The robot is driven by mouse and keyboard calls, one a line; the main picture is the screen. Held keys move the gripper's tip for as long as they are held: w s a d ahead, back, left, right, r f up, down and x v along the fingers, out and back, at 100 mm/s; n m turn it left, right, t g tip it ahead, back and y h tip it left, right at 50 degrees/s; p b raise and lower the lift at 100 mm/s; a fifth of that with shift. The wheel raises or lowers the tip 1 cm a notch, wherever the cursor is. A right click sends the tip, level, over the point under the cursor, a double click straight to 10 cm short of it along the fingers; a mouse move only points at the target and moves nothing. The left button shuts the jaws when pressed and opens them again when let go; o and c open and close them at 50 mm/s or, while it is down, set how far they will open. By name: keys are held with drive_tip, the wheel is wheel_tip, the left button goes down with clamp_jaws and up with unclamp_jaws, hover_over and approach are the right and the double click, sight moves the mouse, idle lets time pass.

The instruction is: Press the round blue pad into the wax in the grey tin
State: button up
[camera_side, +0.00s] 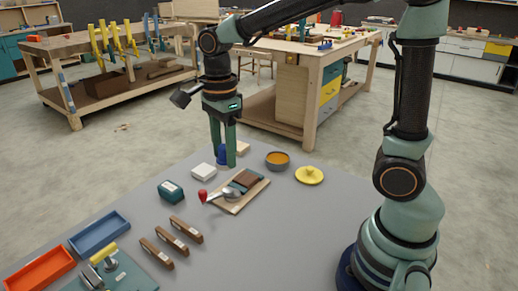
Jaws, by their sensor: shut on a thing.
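My gripper (223,160) points straight down at the far side of the grey table, its two green fingers shut on the blue pad (221,154). Only part of the pad shows between and beside the fingers. I cannot tell whether it touches the table. The grey tin (286,166) stands to the right of my gripper, apart from it. The orange-brown wax (277,157) fills the open tin and its surface is in plain view.
A white block (203,171) and a cream block (243,148) flank my gripper. A yellow round piece (309,175) lies right of the tin. Trays (99,234) stand front left.

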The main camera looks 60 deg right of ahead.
drive_tip(key=w+d+f+m, duration=0.3)
drive_tip(key=w+d, duration=0.2)
drive_tip(key=d, duration=0.4)
drive_tip(key=m, duration=0.6)
approach(278, 159)
drive_tip(key=shift+a+f, duration=0.1)
drive_tip(key=shift+f, duration=2.5)
drive_tip(key=shift+f, duration=0.6)
wheel_tip(278, 159, up, 7)
drive_tip(key=shift+r, duration=0.1)
